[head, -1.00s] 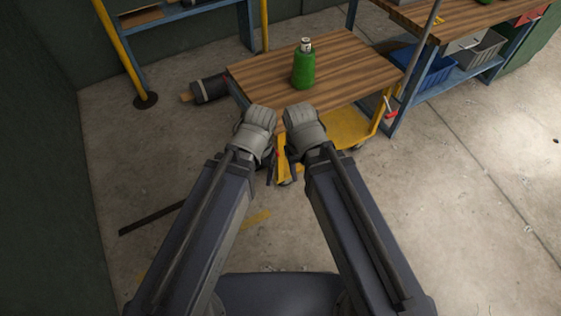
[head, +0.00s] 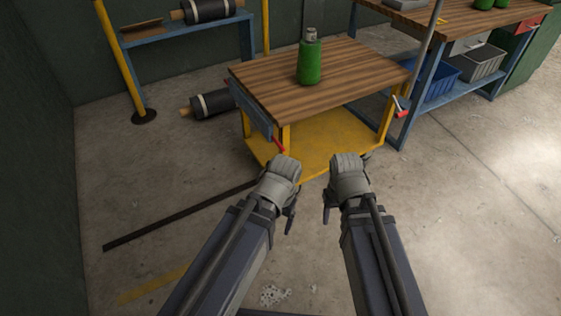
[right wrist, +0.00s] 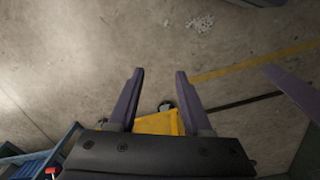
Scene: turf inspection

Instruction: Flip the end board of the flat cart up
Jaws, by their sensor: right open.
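The flat cart has a wooden top (head: 350,72), yellow posts and a yellow lower deck (head: 325,140). A blue-grey board (head: 250,106) hangs down at its left end, with a red handle (head: 278,144) near the board's front corner. My right gripper (head: 328,205) is in front of the cart, empty and apart from it. Its spread fingers show in the right wrist view (right wrist: 160,75), with a yellow corner of the cart (right wrist: 158,124) beyond. My left gripper (head: 290,215) is beside it, below the red handle; its finger gap is hidden.
A green bottle (head: 309,62) stands on the cart top. A dark roll (head: 210,104) lies on the floor behind the left end. A workbench with a blue bin (head: 437,82) is at right. Floor at the front right is clear.

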